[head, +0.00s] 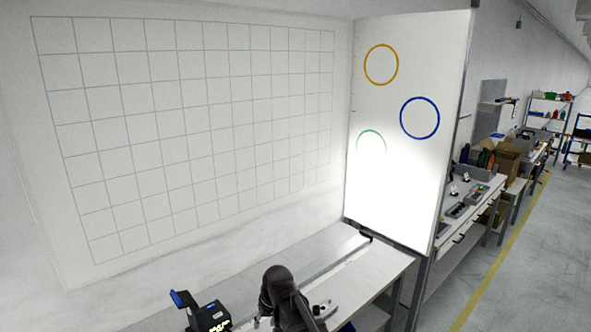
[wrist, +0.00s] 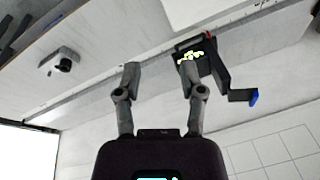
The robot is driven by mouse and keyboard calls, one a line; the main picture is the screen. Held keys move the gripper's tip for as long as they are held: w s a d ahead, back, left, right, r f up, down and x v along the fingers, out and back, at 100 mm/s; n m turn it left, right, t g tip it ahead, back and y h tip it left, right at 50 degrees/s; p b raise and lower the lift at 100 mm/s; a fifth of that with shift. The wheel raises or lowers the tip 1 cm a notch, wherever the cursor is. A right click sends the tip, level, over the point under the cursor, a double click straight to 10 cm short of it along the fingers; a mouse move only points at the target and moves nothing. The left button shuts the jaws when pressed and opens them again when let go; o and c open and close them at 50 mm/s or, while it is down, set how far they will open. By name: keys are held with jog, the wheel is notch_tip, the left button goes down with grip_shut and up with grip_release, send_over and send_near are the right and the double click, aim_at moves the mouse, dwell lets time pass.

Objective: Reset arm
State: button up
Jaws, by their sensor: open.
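My gripper (wrist: 160,75) is open in the wrist view, its two grey fingers apart with nothing between them. The wrist picture is turned, with the gridded wall at its lower right. My dark arm (head: 283,297) shows at the bottom of the head view, over the bench; the fingers cannot be made out there.
A black device (head: 208,318) with a blue-tipped lever stands on the bench (head: 375,268); it also shows beyond the right finger in the wrist view (wrist: 222,72). A white panel (head: 420,60) with coloured rings and a bright light patch stands behind. A gridded wall (head: 190,110) is left.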

jog(key=s+d+f+m+h+b, duration=0.1)
jog(key=s+d+f, duration=0.1)
jog(key=d, duration=0.6)
jog(key=s+d+f+m+g+b, duration=0.1)
jog(key=s+d+b, duration=0.1)
jog(key=s+d, duration=0.3)
jog(key=s+d+f+m+h+b, duration=0.1)
jog(key=s+d, duration=0.3)
jog(key=d, duration=0.8)
jog(key=shift+d+f+m+h, duration=0.35)
jog(key=shift+f+m, duration=0.15)
jog(key=shift+f, duration=0.35)
